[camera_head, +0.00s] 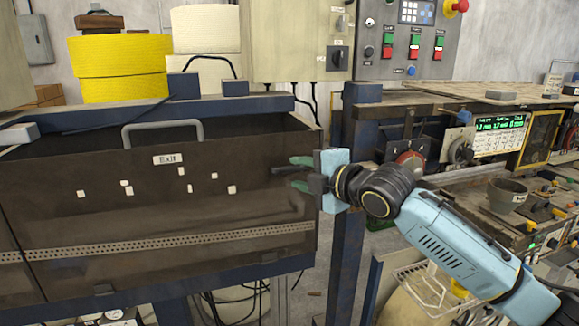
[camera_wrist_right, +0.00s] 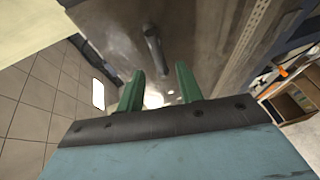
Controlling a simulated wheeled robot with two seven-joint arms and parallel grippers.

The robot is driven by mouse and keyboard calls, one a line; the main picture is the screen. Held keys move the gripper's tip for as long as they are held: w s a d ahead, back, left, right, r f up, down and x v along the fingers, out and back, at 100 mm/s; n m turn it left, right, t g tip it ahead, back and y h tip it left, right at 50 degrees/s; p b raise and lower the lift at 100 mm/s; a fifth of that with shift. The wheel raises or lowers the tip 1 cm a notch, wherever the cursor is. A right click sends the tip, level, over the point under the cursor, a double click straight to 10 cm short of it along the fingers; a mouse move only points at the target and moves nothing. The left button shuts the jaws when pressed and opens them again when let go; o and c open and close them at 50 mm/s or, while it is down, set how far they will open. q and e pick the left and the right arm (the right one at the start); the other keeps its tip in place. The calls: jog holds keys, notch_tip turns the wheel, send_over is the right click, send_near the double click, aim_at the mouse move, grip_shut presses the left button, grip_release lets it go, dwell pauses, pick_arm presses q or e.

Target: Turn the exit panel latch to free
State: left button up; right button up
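The exit panel (camera_head: 130,215) is a dark brown, partly see-through sheet with an "EXIT" label (camera_head: 168,159) and a grey handle (camera_head: 162,132) on top. A small dark bar (camera_head: 284,170), which looks like the latch, shows near its right edge. My right gripper (camera_head: 297,173) is at that edge, its green fingers spread and empty. In the right wrist view a dark grey lever (camera_wrist_right: 154,48), likely the same latch, lies just beyond the open fingertips (camera_wrist_right: 160,82). I cannot tell whether they touch it. My left gripper is out of view.
A blue post (camera_head: 352,220) stands just right of the panel, near my right wrist. Yellow (camera_head: 120,68) and white rolls (camera_head: 205,40) stand behind the panel. A control box (camera_head: 410,40) is at the back. Cluttered instruments and a bench (camera_head: 500,190) fill the right side.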

aim_at(288, 170)
jog(key=shift+p+x, duration=0.3)
jog(key=shift+x, duration=1.75)
grip_shut()
